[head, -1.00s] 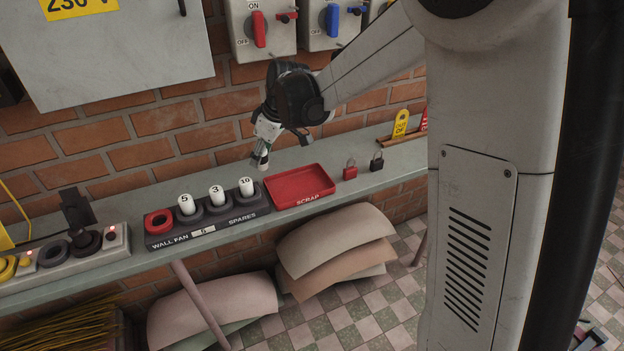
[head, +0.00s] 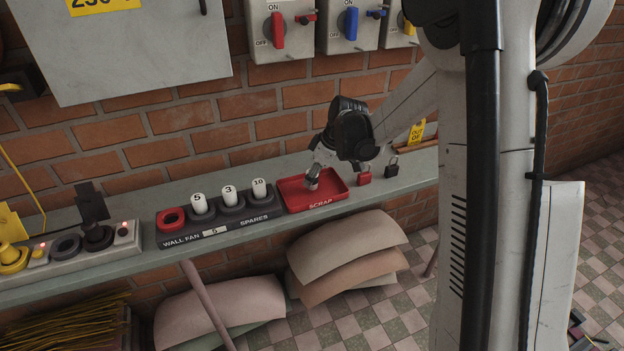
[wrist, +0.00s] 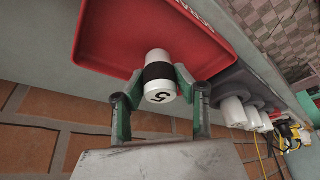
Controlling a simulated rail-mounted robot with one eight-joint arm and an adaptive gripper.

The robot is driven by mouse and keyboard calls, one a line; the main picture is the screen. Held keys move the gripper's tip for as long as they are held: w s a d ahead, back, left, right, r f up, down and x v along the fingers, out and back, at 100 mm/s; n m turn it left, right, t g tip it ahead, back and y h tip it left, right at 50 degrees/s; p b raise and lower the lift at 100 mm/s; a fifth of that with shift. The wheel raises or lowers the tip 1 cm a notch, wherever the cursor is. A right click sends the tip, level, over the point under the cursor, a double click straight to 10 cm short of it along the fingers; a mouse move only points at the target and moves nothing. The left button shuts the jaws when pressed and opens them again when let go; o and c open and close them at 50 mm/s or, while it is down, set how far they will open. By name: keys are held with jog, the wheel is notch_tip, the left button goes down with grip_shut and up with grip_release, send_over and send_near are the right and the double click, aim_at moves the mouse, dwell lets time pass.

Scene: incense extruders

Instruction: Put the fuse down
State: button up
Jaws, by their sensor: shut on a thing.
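The red tray (wrist: 108,52) lies beyond the fuse there. I cannot tell whether the fuse touches the tray floor. In the head view the gripper mostly hides the fuse. The tray looks otherwise empty.
Left of the tray stands a dark fuse holder (head: 208,236) with a red empty-looking ring (head: 171,219) and white spares marked 5, 3 and 10. A red padlock (head: 364,178) and a black padlock (head: 392,170) sit to the right. The brick wall is close behind.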

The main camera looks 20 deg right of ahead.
jog(key=shift+f, duration=0.3)
jog(key=shift+f+b, duration=0.35)
jog(key=shift+f, duration=0.05)
jog(key=o, duration=1.1)
jog(key=shift+r, duration=0.1)
